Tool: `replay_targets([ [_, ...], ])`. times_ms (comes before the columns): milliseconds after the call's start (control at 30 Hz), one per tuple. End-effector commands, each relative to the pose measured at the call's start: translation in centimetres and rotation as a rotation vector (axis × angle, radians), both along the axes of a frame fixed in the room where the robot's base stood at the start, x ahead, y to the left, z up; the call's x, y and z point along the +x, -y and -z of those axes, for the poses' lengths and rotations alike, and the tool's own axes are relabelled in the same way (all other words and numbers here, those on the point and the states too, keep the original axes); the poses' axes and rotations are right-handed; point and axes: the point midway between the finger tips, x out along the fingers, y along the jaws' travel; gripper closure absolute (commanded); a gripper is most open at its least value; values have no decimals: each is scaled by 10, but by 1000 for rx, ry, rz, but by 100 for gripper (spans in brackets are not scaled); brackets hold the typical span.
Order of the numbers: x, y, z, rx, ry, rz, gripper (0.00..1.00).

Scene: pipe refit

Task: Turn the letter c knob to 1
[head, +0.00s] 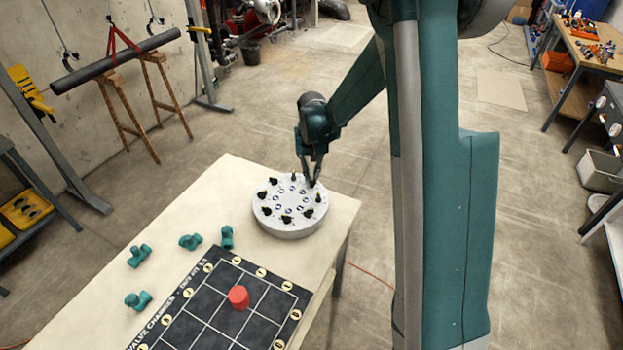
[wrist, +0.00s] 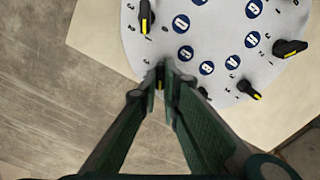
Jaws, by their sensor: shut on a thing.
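The round light-grey knob board (head: 285,222) stands on the table, with several black knobs around its rim and lettered blue badges inside them. My gripper (head: 313,182) reaches down at the board's far right rim. In the wrist view my gripper (wrist: 163,82) is shut on a black knob with a yellow stripe, the letter c knob (wrist: 161,73). The blue badge (wrist: 185,53) beside it fits C, between the D and B badges. The fingers cover most of this knob and its nearby numbers, so its setting cannot be read.
Neighbouring knobs stand close on both sides, one at the upper left (wrist: 146,17) and one partly behind the right finger (wrist: 204,92).

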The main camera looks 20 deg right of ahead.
Motion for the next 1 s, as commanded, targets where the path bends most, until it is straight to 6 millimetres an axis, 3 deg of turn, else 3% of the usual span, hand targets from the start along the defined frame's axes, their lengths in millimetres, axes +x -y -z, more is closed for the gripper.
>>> replay_targets([
  [433,-1,0,0,0,-1,14,100],
  [467,-1,0,0,0,-1,14,90],
  [567,-1,0,0,0,-1,14,78],
  [1000,0,0,-2,0,0,13,78],
])
